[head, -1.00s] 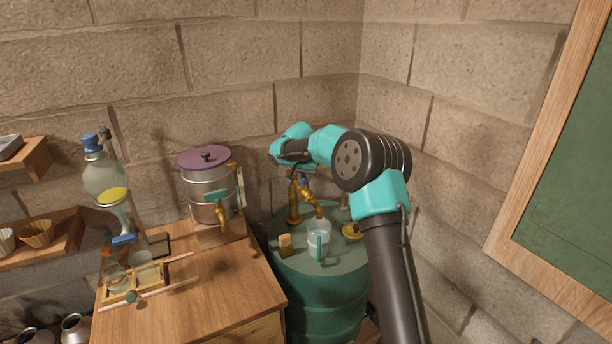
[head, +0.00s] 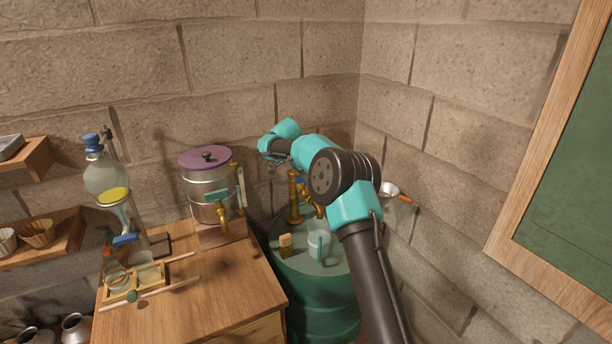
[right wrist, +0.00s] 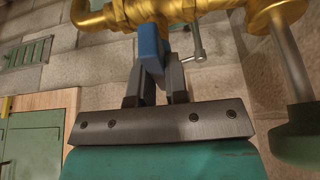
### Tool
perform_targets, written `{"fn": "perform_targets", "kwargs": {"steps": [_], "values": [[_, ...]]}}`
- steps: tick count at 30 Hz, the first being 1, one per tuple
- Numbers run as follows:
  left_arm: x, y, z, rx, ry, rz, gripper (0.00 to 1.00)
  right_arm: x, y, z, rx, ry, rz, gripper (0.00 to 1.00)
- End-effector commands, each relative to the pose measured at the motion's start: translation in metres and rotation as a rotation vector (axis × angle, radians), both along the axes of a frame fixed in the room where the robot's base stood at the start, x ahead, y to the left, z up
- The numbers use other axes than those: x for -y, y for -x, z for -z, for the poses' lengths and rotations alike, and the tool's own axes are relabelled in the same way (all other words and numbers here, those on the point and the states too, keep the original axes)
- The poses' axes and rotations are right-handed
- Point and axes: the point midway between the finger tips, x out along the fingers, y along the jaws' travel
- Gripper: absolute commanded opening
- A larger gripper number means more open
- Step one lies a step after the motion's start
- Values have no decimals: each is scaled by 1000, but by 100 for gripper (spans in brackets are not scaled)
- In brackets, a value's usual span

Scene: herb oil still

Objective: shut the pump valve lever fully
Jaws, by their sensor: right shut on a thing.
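The brass pump (head: 294,203) stands on the green barrel (head: 312,290), its spout curving to the right. In the right wrist view the brass valve body (right wrist: 125,15) lies across the top, and the blue valve lever (right wrist: 151,45) hangs down from it. My right gripper (right wrist: 155,82) is shut on the blue lever, one dark finger on each side of it. In the head view my right arm reaches over the barrel, and the gripper is small above the pump. My left gripper is not in view.
A glass beaker (head: 319,243) and a small wooden block (head: 286,243) stand on the barrel. A lidded metal pot (head: 205,190) with a brass tap is on the wooden cabinet (head: 215,290) to the left. A ladle (head: 391,190) is by the right wall.

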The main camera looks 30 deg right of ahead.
Motion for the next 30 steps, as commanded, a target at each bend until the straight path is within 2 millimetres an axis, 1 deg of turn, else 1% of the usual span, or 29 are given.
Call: {"fn": "perform_targets", "kwargs": {"steps": [6, 16, 17, 24, 30], "values": [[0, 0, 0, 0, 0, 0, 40, 0, 0, 0, 1, -1, 39, 0], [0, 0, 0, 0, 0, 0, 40, 0, 0, 0, 1, -1, 41, 0], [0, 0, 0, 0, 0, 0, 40, 0, 0, 0, 1, -1, 41, 17], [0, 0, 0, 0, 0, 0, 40, 0, 0, 0, 0, -1, 40, 40], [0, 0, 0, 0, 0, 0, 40, 0, 0, 0, 0, -1, 39, 40]]}}
